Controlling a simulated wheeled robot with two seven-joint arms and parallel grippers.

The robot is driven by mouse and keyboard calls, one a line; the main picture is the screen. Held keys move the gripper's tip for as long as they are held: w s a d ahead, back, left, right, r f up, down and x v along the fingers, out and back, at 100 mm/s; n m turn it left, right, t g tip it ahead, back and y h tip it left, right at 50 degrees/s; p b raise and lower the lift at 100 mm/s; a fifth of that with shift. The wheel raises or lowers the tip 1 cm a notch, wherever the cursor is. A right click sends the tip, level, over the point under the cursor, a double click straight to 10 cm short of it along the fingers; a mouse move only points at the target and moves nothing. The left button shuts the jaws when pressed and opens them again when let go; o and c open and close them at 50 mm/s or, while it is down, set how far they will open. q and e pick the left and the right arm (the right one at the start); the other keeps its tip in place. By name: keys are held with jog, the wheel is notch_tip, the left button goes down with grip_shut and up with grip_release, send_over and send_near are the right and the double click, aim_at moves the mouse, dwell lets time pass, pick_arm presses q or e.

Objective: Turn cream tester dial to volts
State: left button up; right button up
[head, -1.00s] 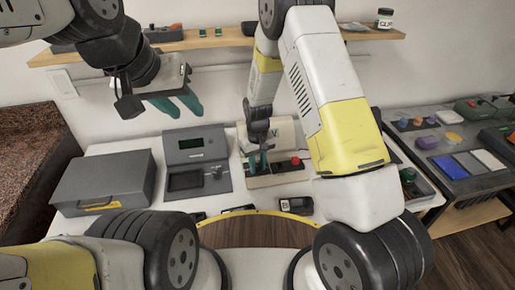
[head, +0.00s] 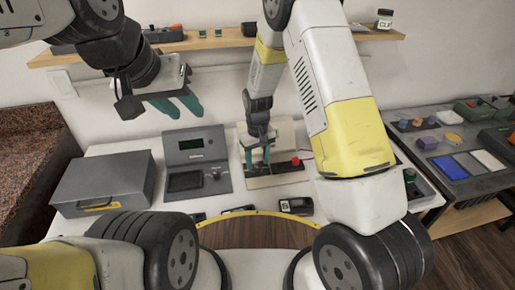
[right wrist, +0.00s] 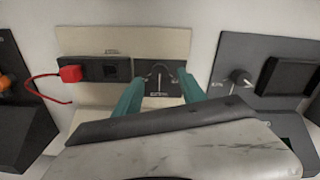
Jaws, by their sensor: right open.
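The cream tester (head: 284,130) stands upright at the back of the white table, and its cream panel (right wrist: 125,42) fills the middle of the right wrist view. Its dial (right wrist: 160,76) sits on a dark plate, with a light pointer line that looks roughly upright; the markings are too small to read. My right gripper (right wrist: 161,80) is open, with one teal finger on each side of the dial; I cannot tell whether they touch it. In the head view my right gripper (head: 258,160) hides the dial. My left gripper (head: 184,114) hangs open and empty at the upper left.
A red plug (right wrist: 70,74) with a red cable sits on the cream tester beside the dial. A grey tester (head: 197,147) with its own knob (right wrist: 240,77) stands close by. A grey case (head: 103,185) lies left, and a small dark device (head: 297,206) lies in front.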

jog(key=shift+r, duration=2.4)
jog(key=shift+r, duration=0.1)
notch_tip(320, 180, up, 10)
jog(key=m+t+y, duration=0.1)
send_over(258, 168)
jog(key=s+d, duration=0.2)
jog(key=d, duration=0.1)
jog(key=s+d+r+m+t+y, duration=0.1)
jog(key=s+d+r, duration=0.2)
jog(key=r, duration=0.3)
jog(key=s+d+r+m+t, duration=0.1)
jog(key=s+d+r, duration=0.15)
jog(key=r, duration=0.35)
jog(key=s+d+r+t, duration=0.1)
jog(key=s+d+r, duration=0.1)
jog(key=s+r, duration=0.2)
jog(key=s+d+r+m+t, duration=0.1)
jog(key=s+d+r+t, duration=0.1)
jog(key=s, duration=0.8)
jog(key=shift+s+d+r+m, duration=0.2)
jog(key=shift+d+r+m, duration=0.1)
jog(key=shift+d+r, duration=0.5)
